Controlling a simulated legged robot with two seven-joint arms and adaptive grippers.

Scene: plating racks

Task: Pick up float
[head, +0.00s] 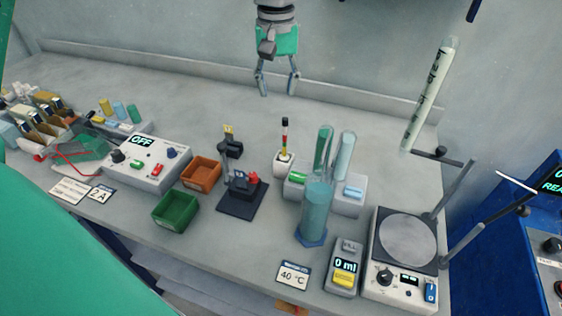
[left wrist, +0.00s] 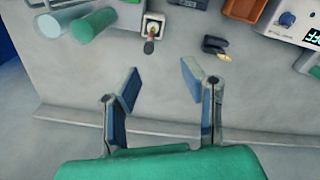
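The float (head: 284,135) looks like a slim upright stick with a dark top and red, yellow and green bands. It stands in a small white holder (head: 284,164) near the middle of the bench. In the left wrist view the float (left wrist: 151,40) is seen from above, past the fingertips. My left gripper (head: 278,90) is open and empty, behind and above the float, apart from it. Its two fingers also show spread in the left wrist view (left wrist: 160,80). My right gripper is not in view.
Tall tubes (head: 345,155) in a rack and a blue-filled cylinder (head: 316,210) stand just right of the float. A black stand (head: 242,195), an orange bin (head: 201,174) and a green bin (head: 175,210) lie left. The bench behind the float is clear.

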